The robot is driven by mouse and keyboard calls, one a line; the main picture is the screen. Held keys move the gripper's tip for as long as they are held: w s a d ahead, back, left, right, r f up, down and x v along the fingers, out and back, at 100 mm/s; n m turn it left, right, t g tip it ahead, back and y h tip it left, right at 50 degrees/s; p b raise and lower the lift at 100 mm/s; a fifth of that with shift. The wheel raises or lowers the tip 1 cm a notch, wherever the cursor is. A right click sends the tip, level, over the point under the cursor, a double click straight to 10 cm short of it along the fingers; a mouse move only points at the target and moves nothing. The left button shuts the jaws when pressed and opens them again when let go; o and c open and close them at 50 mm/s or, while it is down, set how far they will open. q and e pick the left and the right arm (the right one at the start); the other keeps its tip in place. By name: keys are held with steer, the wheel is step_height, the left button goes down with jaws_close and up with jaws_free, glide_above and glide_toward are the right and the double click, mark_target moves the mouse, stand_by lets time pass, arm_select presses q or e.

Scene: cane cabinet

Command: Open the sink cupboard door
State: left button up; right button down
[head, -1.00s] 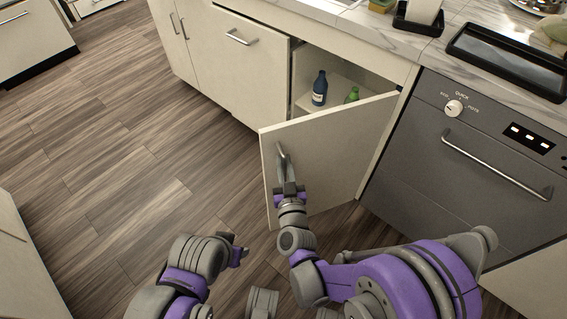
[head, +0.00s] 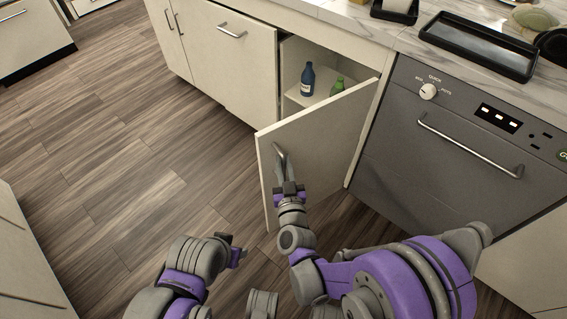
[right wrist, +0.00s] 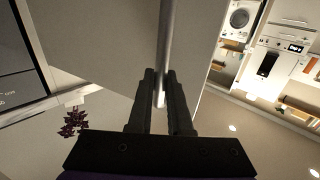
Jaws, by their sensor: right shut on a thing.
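My right gripper (head: 288,184) is at the lower part of this handle. In the right wrist view the two dark fingers (right wrist: 160,88) are closed around the handle bar (right wrist: 165,45). My left gripper (head: 232,248) is low in the head view, over the floor and apart from the door; its fingers are too small to judge.
A blue bottle (head: 307,80) and a green bottle (head: 337,87) stand inside the cupboard. A grey dishwasher (head: 440,165) is right of the door. A black tray (head: 480,48) lies on the counter. Wooden floor (head: 130,180) is clear to the left.

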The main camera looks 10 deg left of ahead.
steer(key=c, duration=0.8)
jaws_free()
steer(key=shift+d, duration=0.1)
steer(key=shift+c, duration=0.2)
steer(key=shift+s+d, duration=0.1)
steer(key=shift+s, duration=0.35)
steer(key=b+v, duration=0.1)
steer(key=v, duration=0.8)
steer(key=shift+s, duration=0.4)
steer(key=shift+d, duration=0.15)
